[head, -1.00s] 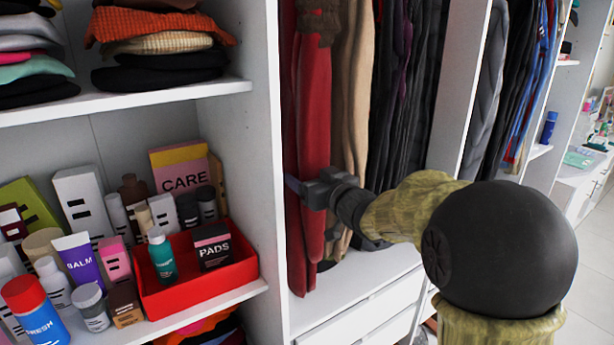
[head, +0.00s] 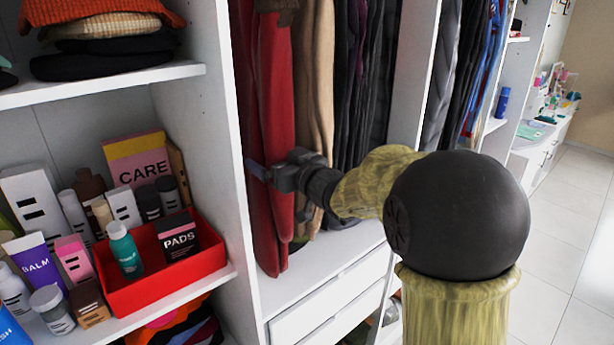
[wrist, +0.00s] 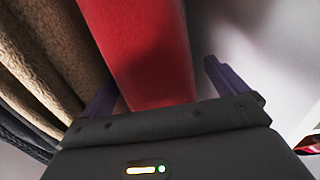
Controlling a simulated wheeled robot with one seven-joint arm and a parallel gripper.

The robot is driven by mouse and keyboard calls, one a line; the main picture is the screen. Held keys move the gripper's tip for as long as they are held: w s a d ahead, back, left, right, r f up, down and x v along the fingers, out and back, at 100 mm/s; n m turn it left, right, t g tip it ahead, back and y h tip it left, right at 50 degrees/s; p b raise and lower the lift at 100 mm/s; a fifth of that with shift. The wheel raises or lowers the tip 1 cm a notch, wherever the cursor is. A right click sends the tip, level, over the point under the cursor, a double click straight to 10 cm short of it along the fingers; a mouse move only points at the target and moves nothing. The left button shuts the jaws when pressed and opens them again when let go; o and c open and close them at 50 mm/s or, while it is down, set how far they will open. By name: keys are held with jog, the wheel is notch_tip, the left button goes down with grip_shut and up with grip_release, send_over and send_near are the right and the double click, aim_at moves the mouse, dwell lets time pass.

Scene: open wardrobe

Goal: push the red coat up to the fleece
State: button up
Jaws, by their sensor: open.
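The red coat (head: 264,110) hangs at the left end of the wardrobe bay, beside the white partition. The tan fleece (head: 316,80) hangs to its right. Both also show in the wrist view, the coat (wrist: 140,50) in the middle and the fleece (wrist: 50,40) on the left. My gripper (head: 264,172) is at the coat's lower half and open. In the wrist view its fingers (wrist: 168,92) stand on either side of the coat. The left finger is between coat and fleece; the right finger is on the partition side, with a small gap to the coat.
Dark garments (head: 365,80) hang right of the fleece. A white partition (head: 205,130) stands left of the coat. The shelf beyond it holds a red tray (head: 155,290) and several bottles. White drawers (head: 325,305) lie below the coat.

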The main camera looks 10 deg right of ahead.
jog(key=b+v, duration=0.4)
jog(key=v, duration=1.2)
jog(key=shift+d, duration=0.15)
jog(key=shift+s+f, duration=0.1)
jog(key=d+f+m+g+h, duration=0.1)
jog(key=d+f+m+h, duration=0.2)
jog(key=f+h, duration=0.35)
jog(key=d+f+m+g+h, duration=0.2)
jog(key=d+f+m+h, duration=0.15)
jog(key=f, duration=0.55)
jog(key=s+a+f+g, duration=0.1)
jog(key=s+f+g, duration=0.8)
jog(key=s+f, duration=0.5)
jog(key=shift+s+f, duration=0.4)
jog(key=shift+s, duration=0.2)
